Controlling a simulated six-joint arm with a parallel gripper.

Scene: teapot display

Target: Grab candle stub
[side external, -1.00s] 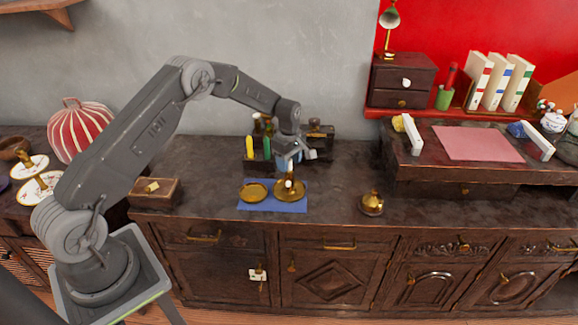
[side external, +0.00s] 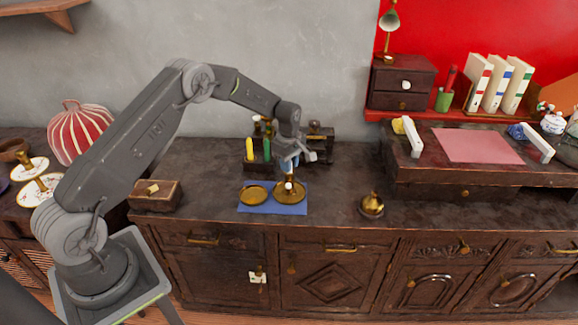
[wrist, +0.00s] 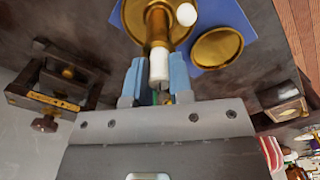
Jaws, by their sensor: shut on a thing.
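A white candle stub (wrist: 158,66) stands at the end of a brass stem of the candle holder (wrist: 132,14) in the wrist view. My gripper (wrist: 158,72) has its two blue fingers on either side of this stub and is shut on it. A second white piece (wrist: 186,14) shows by the holder's dish. In the side external view, my gripper (side external: 289,164) is low over the brass candle holder (side external: 298,194), and a white piece (side external: 289,186) shows there. The stub between the fingers is hard to make out from the side.
A flat brass dish (side external: 253,195) lies left of the holder on a blue cloth (side external: 272,209). A rack with green and yellow candles (side external: 250,149) stands behind. A wooden box (side external: 155,197) is to the left and a brass bell-like object (side external: 371,206) to the right.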

